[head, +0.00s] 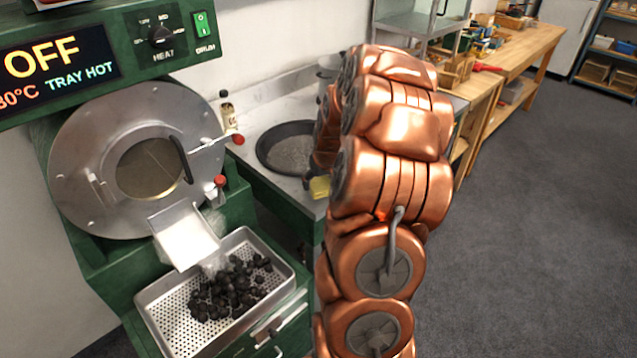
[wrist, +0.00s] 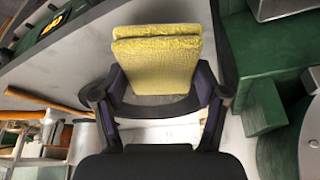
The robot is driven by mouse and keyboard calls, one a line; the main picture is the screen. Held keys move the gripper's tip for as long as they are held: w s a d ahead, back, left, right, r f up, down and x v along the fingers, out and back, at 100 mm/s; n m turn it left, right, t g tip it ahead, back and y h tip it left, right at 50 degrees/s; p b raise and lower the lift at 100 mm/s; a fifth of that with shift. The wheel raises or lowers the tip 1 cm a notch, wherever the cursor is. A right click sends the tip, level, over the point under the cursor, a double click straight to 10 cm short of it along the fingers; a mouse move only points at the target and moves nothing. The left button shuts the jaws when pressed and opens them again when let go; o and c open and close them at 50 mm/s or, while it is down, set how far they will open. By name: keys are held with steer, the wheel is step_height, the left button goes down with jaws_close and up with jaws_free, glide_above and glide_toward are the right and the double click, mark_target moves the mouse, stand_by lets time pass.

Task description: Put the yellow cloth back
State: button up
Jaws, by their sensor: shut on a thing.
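The yellow cloth (wrist: 158,62) is folded and fills the upper middle of the wrist view. My gripper (wrist: 168,90) is shut on it, with a dark finger along each side. In the head view a small part of the cloth (head: 320,187) shows just left of my copper arm, over the pale counter. My arm hides most of the gripper there. I cannot tell from these views whether the cloth touches the counter.
The green roaster (head: 120,290) stands at left; its display reads OFF and TRAY HOT. Dark chestnuts (head: 228,292) lie in its perforated tray (head: 165,315). A black pan (head: 270,160) and a small bottle (head: 227,110) stand on the counter. A wooden bench (head: 535,50) runs behind; the floor at right is clear.

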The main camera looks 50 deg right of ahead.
mark_target(319, 185)
steer(key=shift+w+d+f, duration=0.1)
steer(key=shift+w+d, duration=0.4)
steer(key=shift+w, duration=0.25)
steer(key=shift+f+p, duration=1.15)
steer(key=shift+f, duration=0.6)
steer(key=o, duration=1)
steer(key=shift+b+v, duration=1.85)
steer(key=shift+v, duration=4.2)
